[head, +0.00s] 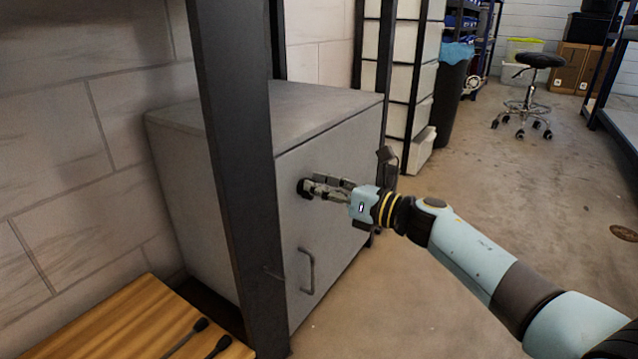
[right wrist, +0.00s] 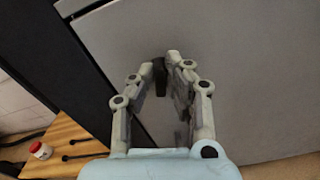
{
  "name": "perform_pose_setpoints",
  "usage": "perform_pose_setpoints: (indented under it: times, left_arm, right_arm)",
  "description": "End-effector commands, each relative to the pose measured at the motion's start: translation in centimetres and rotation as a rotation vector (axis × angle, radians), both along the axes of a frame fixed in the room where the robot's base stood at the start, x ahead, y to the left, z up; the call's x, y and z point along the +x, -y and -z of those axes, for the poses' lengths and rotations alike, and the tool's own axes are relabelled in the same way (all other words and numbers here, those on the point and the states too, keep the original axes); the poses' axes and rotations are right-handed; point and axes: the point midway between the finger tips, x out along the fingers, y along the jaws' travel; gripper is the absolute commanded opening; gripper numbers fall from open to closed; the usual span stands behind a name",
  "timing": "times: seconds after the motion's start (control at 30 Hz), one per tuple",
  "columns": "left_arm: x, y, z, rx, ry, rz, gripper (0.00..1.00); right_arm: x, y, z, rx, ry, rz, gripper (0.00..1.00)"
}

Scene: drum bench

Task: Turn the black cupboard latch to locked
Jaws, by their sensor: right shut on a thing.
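The grey cupboard (head: 345,150) stands against the wall behind a dark post. Its black latch (head: 304,188) sits on the upper part of the door, and a bar handle (head: 308,270) is below it. My right gripper (head: 313,187) reaches the latch from the right and is shut on it. In the right wrist view the black latch (right wrist: 159,76) lies between the fingertips of the right gripper (right wrist: 164,68), against the grey door. The fingers partly hide the latch, so its exact angle is hard to tell. My left gripper is not in view.
A dark upright post (head: 238,170) stands in front of the cupboard's left part. A wooden surface (head: 135,325) with dark sticks is at the lower left. A black stool (head: 540,62) stands far back. The floor right of the cupboard is mostly clear.

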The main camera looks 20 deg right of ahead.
Motion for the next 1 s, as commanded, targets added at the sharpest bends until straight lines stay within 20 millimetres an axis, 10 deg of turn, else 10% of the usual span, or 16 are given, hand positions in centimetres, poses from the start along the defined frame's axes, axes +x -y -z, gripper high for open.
perform_pose_setpoints:
  times: [1.0]
  left_arm:
    - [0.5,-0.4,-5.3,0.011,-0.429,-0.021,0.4]
  right_arm:
    - [0.5,0.6,0.5,0.753,-0.588,0.0,0.0]
